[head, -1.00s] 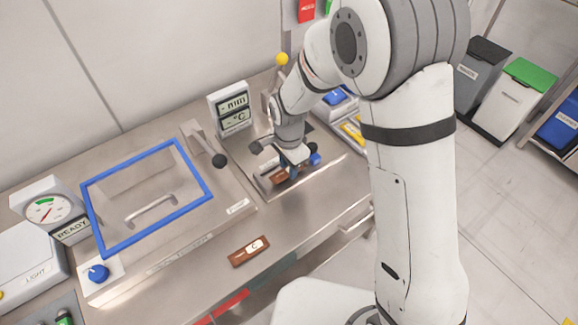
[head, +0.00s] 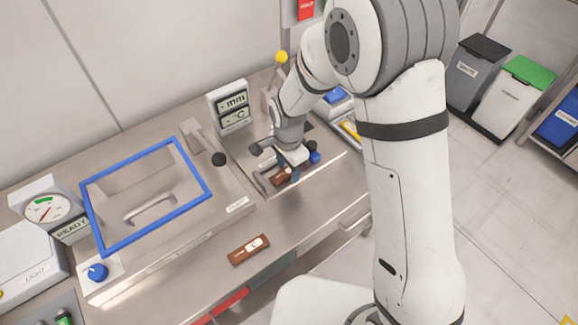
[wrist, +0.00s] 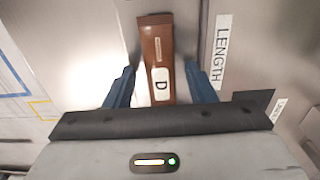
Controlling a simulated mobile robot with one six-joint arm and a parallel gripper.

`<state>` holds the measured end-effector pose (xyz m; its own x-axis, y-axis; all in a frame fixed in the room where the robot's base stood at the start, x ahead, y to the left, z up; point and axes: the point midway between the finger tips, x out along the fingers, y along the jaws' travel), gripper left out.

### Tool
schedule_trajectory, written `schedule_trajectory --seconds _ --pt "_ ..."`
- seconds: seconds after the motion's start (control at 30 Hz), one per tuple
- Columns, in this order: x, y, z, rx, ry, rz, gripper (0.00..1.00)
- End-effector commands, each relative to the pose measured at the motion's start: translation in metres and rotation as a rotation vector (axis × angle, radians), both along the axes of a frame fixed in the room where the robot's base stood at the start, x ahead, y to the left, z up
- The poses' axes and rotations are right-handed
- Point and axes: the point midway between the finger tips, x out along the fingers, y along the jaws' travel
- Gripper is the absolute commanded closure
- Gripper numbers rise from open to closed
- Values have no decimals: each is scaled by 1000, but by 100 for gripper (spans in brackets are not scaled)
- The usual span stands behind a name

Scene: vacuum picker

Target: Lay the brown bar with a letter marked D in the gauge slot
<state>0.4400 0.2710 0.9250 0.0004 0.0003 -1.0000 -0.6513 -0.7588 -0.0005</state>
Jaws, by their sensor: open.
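The brown bar marked D (wrist: 158,60) lies flat in the wrist view, its white letter label nearest my gripper. My gripper (wrist: 161,88) is open, with one blue finger on each side of the bar and a gap on both sides. In the head view my gripper (head: 304,166) is low over the gauge, and part of the brown bar (head: 281,177) shows beside it. A LENGTH label (wrist: 222,52) is on the raised strip to the right of the bar. The gauge slot is largely covered by my gripper in the head view; I cannot tell whether the bar is fully seated.
A brown bar marked C (head: 248,250) lies on the bench front. The gauge display (head: 233,108) shows dashes before mm and °C. A blue-framed lid (head: 205,180) with a handle is to the left, near a black-knobbed lever (head: 218,159). Bare bench lies around bar C.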

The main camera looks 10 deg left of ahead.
Motion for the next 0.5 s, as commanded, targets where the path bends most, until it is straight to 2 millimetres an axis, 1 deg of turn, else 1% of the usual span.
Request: schedule_trajectory --seconds 0.17,0.27,0.5 --pt "1 1 15 3 -4 1 50" --pt "1 1 35 4 -5 1 50" --pt "1 1 87 3 -5 1 50"
